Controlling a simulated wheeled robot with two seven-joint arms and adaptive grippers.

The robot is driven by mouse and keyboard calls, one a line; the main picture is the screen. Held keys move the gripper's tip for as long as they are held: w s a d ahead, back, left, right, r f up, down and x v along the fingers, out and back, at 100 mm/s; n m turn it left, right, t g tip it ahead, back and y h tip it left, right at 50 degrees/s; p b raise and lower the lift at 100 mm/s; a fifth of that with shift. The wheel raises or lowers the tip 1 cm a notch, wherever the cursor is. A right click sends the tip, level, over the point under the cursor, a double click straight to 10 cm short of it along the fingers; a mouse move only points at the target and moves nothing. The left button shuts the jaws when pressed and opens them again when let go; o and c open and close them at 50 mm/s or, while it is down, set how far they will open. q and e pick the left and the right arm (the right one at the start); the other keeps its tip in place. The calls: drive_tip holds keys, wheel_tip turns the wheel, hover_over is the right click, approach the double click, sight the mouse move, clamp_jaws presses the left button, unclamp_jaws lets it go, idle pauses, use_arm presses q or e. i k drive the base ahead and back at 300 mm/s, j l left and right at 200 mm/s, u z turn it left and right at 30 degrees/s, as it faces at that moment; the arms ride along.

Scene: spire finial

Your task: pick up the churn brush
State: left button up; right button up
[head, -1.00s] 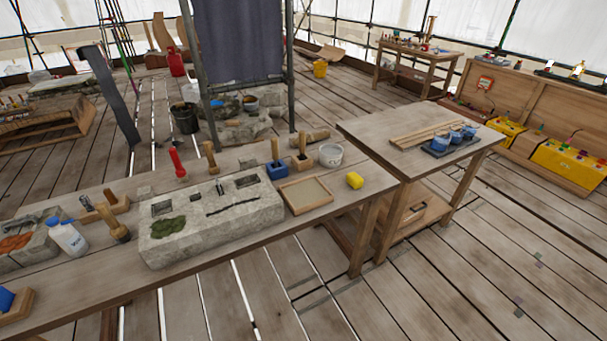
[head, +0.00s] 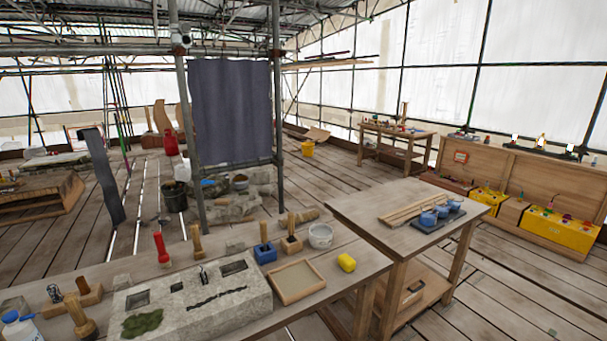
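Several upright handled tools stand on the workbench (head: 318,284), and I cannot tell for sure which is the churn brush. One wooden-handled tool (head: 264,233) stands in a blue block (head: 266,255). Another (head: 291,224) stands in a wooden block (head: 292,245) just right of it. A stubby wooden tool (head: 79,316) with a thick lower end is at the lower left. A red-handled tool (head: 162,249) and a pale wooden one (head: 197,243) stand behind the grey stone block (head: 205,298). Neither of my grippers is in view.
Scaffold poles (head: 187,140) and a dark curtain (head: 231,110) stand behind.

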sight(85, 329)
drive_tip(key=u, duration=1.7)
